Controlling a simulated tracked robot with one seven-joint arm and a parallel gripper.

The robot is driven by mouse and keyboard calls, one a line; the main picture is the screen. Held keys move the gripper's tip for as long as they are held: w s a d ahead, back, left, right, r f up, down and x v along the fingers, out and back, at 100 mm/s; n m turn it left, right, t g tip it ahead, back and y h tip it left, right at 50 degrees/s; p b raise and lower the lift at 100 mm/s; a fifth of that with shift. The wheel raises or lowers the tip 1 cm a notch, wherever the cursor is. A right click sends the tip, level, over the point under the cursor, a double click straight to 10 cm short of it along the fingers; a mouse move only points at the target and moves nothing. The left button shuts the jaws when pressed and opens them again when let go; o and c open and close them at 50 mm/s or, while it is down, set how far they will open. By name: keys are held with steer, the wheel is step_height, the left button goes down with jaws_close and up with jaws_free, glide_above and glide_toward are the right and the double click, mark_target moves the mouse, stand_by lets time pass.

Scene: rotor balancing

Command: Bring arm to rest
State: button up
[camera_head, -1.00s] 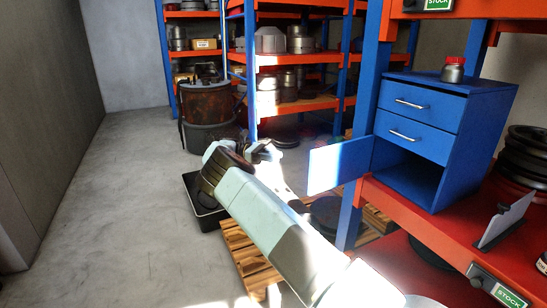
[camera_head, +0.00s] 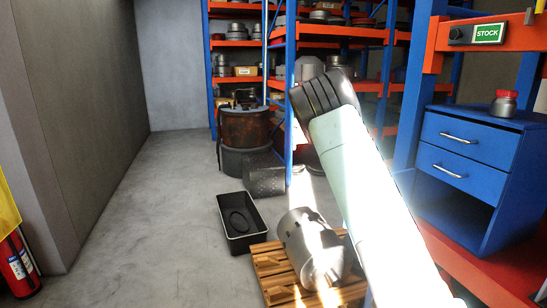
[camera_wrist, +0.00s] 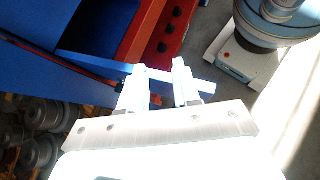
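My arm (camera_head: 365,190) rises from the lower right of the head view, pale and strongly lit, ending in a dark ribbed joint; the gripper itself is hidden there. In the wrist view my gripper (camera_wrist: 160,72) has its two fingers apart with a gap between them, and nothing is clearly held. A blue panel edge (camera_wrist: 85,68) runs behind the fingers; I cannot tell whether they touch it.
The blue drawer cabinet (camera_head: 470,170) stands on the red shelf at right, a red-capped jar (camera_head: 503,105) on top. A metal cylinder (camera_head: 312,245) lies on a wooden pallet (camera_head: 272,275). A black tray (camera_head: 240,222) sits on the floor. Free floor lies at left.

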steer(key=s+d+r+m+t+y, duration=0.1)
steer(key=s+r+m+t+y, duration=0.3)
steer(key=s, duration=0.7)
steer(key=s+r+t+y, duration=0.25)
steer(key=s+r, duration=0.35)
steer(key=s, duration=0.4)
steer(key=s+a+m+t+y, duration=0.1)
steer(key=s+a+m+t, duration=0.1)
steer(key=s, duration=0.8)
steer(key=s+a+f+m+t, duration=0.1)
steer(key=s+a+t, duration=0.3)
steer(key=s, duration=0.7)
steer(key=shift+s+a+f+m+y, duration=0.2)
steer(key=shift+s+a+m+y, duration=0.15)
steer(key=shift+a+m, duration=0.4)
steer(key=shift+w, duration=0.1)
